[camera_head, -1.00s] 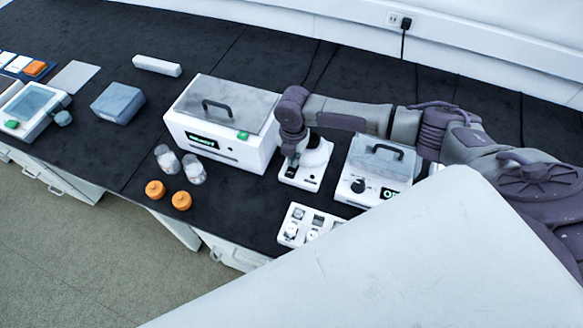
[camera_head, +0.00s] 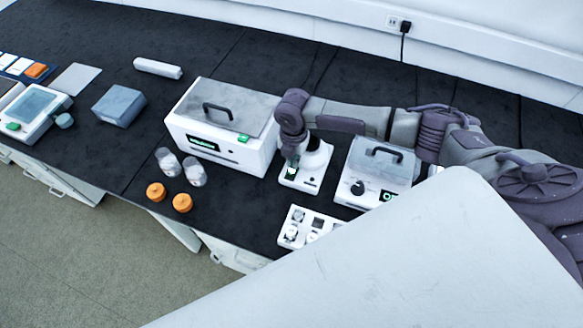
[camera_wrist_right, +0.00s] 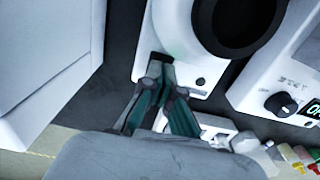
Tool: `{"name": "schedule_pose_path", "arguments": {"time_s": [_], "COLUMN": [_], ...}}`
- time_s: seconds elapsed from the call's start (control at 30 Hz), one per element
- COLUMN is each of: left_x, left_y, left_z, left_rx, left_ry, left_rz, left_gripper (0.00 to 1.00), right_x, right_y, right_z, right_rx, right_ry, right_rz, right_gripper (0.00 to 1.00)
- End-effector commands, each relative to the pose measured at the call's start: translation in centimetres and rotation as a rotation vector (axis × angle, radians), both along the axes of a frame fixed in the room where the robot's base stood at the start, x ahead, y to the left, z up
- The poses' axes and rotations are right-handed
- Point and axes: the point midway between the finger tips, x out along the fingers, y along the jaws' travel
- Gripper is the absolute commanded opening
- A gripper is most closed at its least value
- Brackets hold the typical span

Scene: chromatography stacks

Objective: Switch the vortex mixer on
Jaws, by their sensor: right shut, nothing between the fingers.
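The vortex mixer (camera_head: 311,177) is a small white device with a round top, standing on the dark bench between two larger white boxes. My right gripper (camera_head: 292,163) is over the left side of its front, at the switch. In the right wrist view my right gripper (camera_wrist_right: 160,62) is shut and empty, with its fingertips at the white front face of the mixer (camera_wrist_right: 187,82). The fingertips hide most of the switch. A green tint shows at the switch spot in the head view. A dark knob sits on the mixer's front. My left gripper is not in view.
A white lidded box (camera_head: 225,120) stands close left of the mixer, and a smaller one with a knob (camera_head: 378,172) close right. A white tray of small parts (camera_head: 298,228) lies in front. Two orange caps (camera_head: 183,203) and clear jars are further left.

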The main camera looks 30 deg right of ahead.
Motion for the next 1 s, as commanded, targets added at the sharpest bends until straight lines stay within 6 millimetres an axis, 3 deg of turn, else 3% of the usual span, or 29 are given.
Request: {"name": "schedule_pose_path", "arguments": {"time_s": [0.03, 0.6, 1.0], "left_x": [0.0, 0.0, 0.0], "left_y": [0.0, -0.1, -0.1], "left_z": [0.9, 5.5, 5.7], "left_rx": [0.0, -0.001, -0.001], "left_ry": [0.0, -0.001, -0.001], "left_rz": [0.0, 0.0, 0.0], "left_gripper": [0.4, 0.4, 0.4], "right_x": [0.0, 0.0, 0.0], "right_y": [0.0, 0.0, 0.0], "right_z": [0.9, 5.4, 5.7], "right_rx": [0.0, -0.001, 0.0], "right_ry": [0.0, -0.001, 0.0], "right_rz": [0.0, 0.0, 0.0], "right_gripper": [0.0, 0.0, 0.0]}}
